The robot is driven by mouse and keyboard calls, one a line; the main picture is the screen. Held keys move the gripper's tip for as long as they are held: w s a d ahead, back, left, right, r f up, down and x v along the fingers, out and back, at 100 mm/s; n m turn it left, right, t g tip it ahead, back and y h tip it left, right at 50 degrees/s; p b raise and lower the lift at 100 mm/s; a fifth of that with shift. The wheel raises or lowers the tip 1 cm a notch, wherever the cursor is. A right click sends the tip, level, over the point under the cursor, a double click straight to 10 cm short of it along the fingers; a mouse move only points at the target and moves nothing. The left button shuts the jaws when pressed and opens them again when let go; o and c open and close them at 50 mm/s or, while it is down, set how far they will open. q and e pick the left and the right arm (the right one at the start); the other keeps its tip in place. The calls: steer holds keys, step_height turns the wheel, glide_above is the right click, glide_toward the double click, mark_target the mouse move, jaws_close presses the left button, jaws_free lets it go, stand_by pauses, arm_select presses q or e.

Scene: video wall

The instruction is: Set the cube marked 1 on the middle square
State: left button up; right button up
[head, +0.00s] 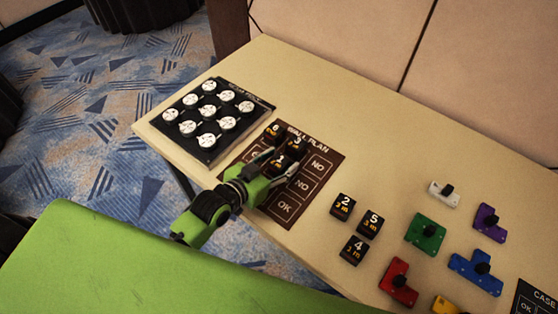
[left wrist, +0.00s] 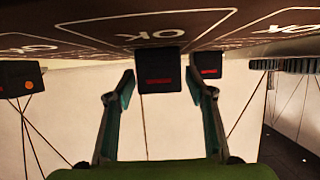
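The cube marked 1 (head: 282,161) is a black block with orange print, on or just above the dark wall-plan mat (head: 310,205), around the mat's middle. My left gripper (head: 277,167) reaches in from the front with its fingers apart, one on each side of this cube. In the left wrist view a dark cube (left wrist: 160,74) sits between the open fingertips (left wrist: 159,82), with a narrow gap on each side. The square under the cube is hidden. My right gripper is not in view.
Cubes 6 (head: 273,131) and 3 (head: 295,142) stand close behind cube 1. Cubes 2 (head: 343,206), 5 (head: 370,224) and 4 (head: 354,250) stand right of the mat. A dial board (head: 230,140) lies behind left; coloured knobbed pieces lie at right.

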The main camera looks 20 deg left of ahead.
arm_select(q)
steer(key=shift+r, duration=0.15)
steer(key=shift+s+a, duration=0.15)
steer(key=shift+s, duration=0.2)
steer(key=v, duration=1.1)
steer(key=shift+s+r, duration=0.1)
steer(key=shift+r, duration=0.15)
